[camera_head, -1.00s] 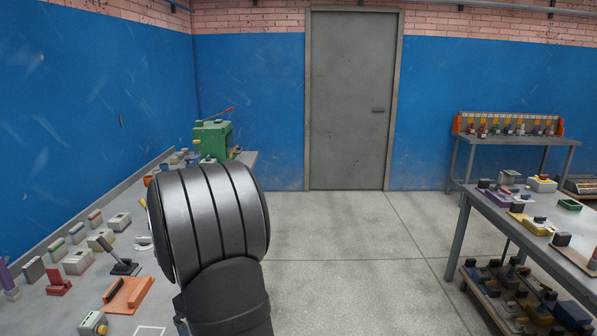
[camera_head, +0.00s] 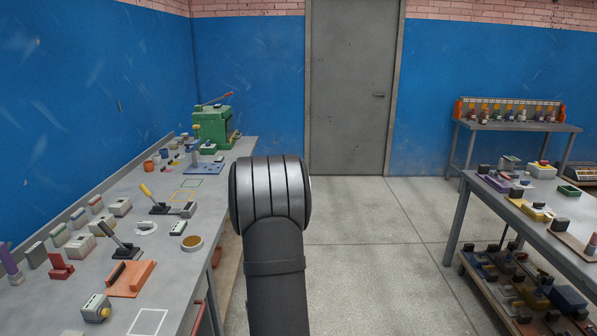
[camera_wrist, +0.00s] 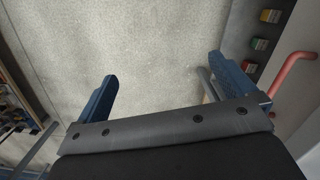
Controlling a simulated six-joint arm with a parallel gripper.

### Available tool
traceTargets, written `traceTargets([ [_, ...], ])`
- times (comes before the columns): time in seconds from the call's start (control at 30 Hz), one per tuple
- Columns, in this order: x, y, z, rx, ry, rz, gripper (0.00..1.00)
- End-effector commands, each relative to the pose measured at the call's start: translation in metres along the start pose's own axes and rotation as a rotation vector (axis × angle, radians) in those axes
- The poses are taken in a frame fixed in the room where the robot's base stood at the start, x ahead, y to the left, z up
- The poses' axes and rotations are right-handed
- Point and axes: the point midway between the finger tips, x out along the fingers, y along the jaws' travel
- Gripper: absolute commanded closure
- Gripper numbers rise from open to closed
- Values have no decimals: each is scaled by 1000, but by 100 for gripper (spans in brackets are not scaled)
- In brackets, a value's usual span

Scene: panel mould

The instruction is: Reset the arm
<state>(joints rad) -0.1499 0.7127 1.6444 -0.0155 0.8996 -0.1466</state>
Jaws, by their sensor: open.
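My gripper (camera_wrist: 168,88) shows in the wrist view with its two blue fingers wide apart. It is open and empty, with only bare grey floor between and beyond the fingers. In the head view my arm stands upright in the middle, beside the right edge of the left bench (camera_head: 190,285). My gripper itself is hidden in that view.
The left bench holds an orange fixture (camera_head: 131,279), a green machine (camera_head: 212,128) and several small parts. A second bench (camera_head: 520,222) with parts stands at right. A rack table (camera_head: 515,127) is behind it. The floor (camera_head: 365,250) before the grey door (camera_head: 348,90) is clear.

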Motion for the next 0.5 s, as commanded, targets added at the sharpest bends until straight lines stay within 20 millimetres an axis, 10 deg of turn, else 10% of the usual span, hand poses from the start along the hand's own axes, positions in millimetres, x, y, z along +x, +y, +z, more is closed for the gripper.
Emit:
traceTargets([
  [0.5, 46, 64, 13, 286, -6, -30, 0],
])
